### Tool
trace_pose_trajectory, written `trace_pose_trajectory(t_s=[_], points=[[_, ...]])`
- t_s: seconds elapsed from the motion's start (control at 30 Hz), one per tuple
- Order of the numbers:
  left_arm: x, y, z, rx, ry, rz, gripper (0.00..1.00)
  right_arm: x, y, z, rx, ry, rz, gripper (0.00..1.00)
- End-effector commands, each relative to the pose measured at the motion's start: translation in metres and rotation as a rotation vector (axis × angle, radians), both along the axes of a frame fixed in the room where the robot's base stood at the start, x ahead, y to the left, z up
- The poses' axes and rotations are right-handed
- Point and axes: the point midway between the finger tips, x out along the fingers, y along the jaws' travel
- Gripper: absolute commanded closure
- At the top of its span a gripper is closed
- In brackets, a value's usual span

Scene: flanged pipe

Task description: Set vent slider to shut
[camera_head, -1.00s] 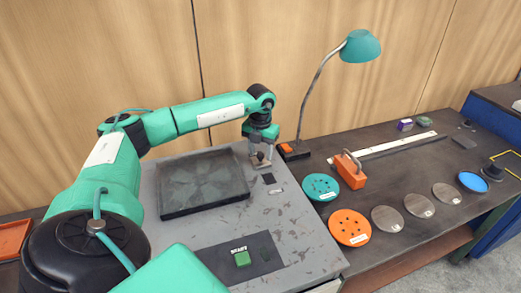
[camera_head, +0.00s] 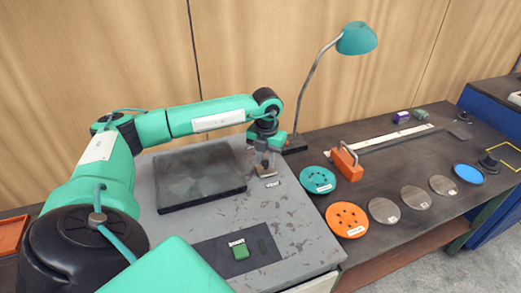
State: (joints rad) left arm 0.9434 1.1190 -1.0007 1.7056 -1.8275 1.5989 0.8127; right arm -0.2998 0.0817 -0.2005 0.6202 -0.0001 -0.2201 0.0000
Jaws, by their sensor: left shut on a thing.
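My left gripper (camera_head: 264,168) points down at the back right corner of the grey machine top (camera_head: 290,222), beside a dark square vent panel (camera_head: 203,175). Its fingers are shut on a small vent slider knob, which the fingers mostly hide. A small light label (camera_head: 273,184) lies just in front of the fingers. The lettering on it is too small to read. My right gripper is not in view.
A green START button (camera_head: 240,251) sits at the machine's front. A teal desk lamp (camera_head: 356,39) stands behind the gripper. To the right, the dark bench holds an orange handled block (camera_head: 346,165), teal (camera_head: 317,180) and orange (camera_head: 347,220) discs, and several grey discs.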

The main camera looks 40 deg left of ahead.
Motion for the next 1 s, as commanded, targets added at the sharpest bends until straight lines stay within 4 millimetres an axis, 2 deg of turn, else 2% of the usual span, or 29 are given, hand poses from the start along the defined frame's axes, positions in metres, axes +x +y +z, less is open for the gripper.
trace_pose_trajectory(t_s=[0.1, 0.37, 0.4, 0.5, 0.83, 1.0], points=[[-0.004, -0.007, 0.0, -0.001, -0.001, 0.0, 1.0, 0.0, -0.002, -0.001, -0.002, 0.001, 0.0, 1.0], [-0.005, -0.009, 0.0, -0.003, 0.001, -0.001, 1.0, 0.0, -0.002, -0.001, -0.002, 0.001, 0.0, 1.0], [-0.005, -0.009, 0.0, -0.003, 0.001, -0.002, 0.73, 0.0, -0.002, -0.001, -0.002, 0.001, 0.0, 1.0], [-0.005, -0.009, 0.0, -0.003, 0.001, -0.001, 0.54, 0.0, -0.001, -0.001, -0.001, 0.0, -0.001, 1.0], [-0.004, -0.007, 0.002, 0.0, -0.002, 0.001, 0.53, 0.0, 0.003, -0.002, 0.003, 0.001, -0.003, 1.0], [-0.003, -0.007, 0.021, 0.0, -0.005, 0.001, 0.53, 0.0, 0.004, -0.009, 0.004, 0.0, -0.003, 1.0]])
